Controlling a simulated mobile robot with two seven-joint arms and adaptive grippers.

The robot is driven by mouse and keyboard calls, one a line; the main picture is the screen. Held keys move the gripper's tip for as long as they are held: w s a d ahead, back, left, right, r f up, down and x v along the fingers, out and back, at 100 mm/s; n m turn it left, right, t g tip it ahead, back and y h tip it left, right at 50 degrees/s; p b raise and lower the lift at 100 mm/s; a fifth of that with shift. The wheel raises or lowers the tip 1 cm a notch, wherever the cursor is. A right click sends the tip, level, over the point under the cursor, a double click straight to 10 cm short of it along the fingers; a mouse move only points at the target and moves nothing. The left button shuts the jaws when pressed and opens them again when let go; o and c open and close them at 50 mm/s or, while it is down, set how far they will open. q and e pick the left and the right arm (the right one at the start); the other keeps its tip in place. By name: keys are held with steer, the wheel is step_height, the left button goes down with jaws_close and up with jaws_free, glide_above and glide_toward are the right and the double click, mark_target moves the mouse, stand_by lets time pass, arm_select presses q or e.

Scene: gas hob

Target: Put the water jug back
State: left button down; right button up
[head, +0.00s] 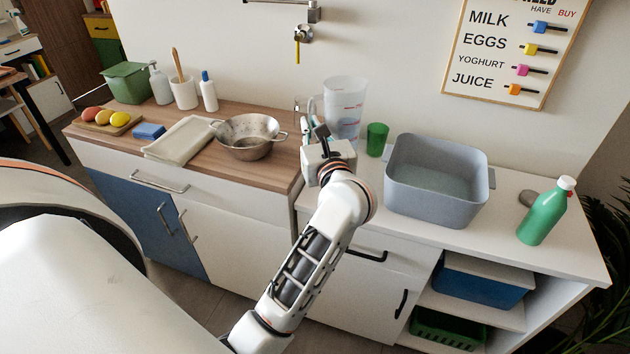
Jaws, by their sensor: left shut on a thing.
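The water jug (345,108) is clear, with red markings and a handle on its left side. It stands upright over the white counter near the wall, at the seam with the wooden worktop. My left gripper (316,132) is shut on the jug at its handle side, reaching in from the front. My wrist hides the jug's lower part, so I cannot tell whether its base touches the counter. My right gripper is out of view.
A green cup (377,139) stands close right of the jug. A grey basin (437,205) and green bottle (546,212) are further right. A metal colander (248,137) and folded cloth (182,139) lie left on the wooden worktop (225,108). The white counter's front edge (400,229) is clear.

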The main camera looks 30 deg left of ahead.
arm_select(q)
step_height(320, 180, down, 13)
steer(key=b, duration=0.8)
steer(key=shift+f, duration=0.35)
steer(key=shift+r, duration=0.35)
steer(key=shift+f, duration=0.3)
steer(key=c, duration=2.2)
jaws_free()
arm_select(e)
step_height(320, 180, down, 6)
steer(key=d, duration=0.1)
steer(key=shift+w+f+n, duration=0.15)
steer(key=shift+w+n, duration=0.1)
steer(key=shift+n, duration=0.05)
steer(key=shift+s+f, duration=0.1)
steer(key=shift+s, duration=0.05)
